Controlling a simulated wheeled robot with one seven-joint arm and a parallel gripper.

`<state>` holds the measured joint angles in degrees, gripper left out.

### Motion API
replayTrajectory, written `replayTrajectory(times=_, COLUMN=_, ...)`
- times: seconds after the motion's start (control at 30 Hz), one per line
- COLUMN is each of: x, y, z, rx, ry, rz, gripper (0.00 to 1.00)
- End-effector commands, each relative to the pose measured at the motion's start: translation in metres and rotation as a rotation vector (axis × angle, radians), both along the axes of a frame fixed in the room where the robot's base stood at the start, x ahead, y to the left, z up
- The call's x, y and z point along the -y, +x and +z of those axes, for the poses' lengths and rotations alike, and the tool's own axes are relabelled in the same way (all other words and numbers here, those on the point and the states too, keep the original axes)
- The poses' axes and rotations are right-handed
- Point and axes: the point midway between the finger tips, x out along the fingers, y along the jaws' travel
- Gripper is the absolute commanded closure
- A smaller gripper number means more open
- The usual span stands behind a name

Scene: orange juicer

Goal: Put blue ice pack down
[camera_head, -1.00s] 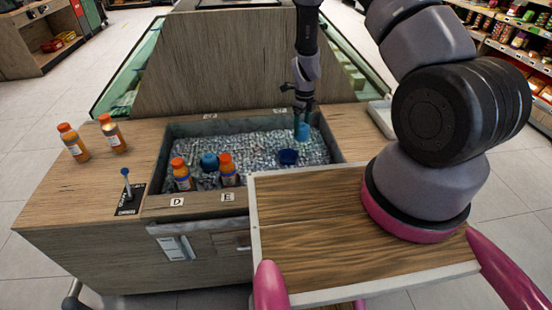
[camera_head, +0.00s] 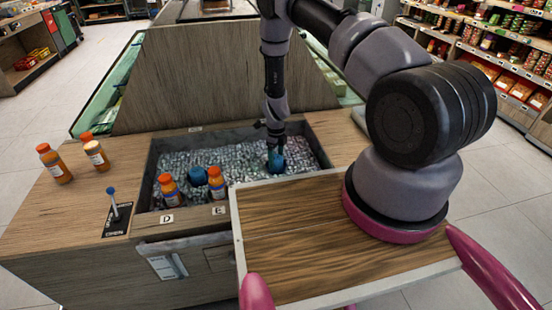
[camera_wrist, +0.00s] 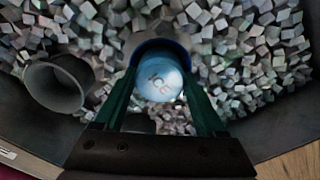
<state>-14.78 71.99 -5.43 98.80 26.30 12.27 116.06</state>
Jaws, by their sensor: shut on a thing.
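My gripper (camera_head: 274,150) is shut on the blue ice pack (camera_head: 276,164), low in the ice-filled bin (camera_head: 152,172). In the wrist view the light-blue round top of the ice pack (camera_wrist: 159,80), marked ICE, sits between the green fingers. A dark-blue rim (camera_wrist: 160,45) curves around its far side; it looks like the round holder in the ice. How deep the pack sits in the holder is hidden by the fingers and the pack itself.
Two orange-capped bottles (camera_head: 169,190) (camera_head: 217,184) stand at D and E, with another blue object (camera_head: 197,176) between them. Two more bottles (camera_head: 55,163) (camera_head: 96,153) stand on the left counter. An open grey cup (camera_wrist: 58,83) lies left in the wrist view. A lever (camera_head: 113,205) stands left of the bin.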

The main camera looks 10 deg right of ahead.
Motion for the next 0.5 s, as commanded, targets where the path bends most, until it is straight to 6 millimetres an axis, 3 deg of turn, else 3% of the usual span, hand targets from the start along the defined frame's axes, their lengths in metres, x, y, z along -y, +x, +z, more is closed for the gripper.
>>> replayTrajectory(times=0.47, x=0.0001, y=0.0005, z=-0.0073, rx=0.001, ry=0.0, rz=0.0, gripper=0.91)
replayTrajectory(times=0.5, x=0.0, y=0.0006, z=-0.0071, rx=0.001, ry=0.0, rz=0.0, gripper=0.16)
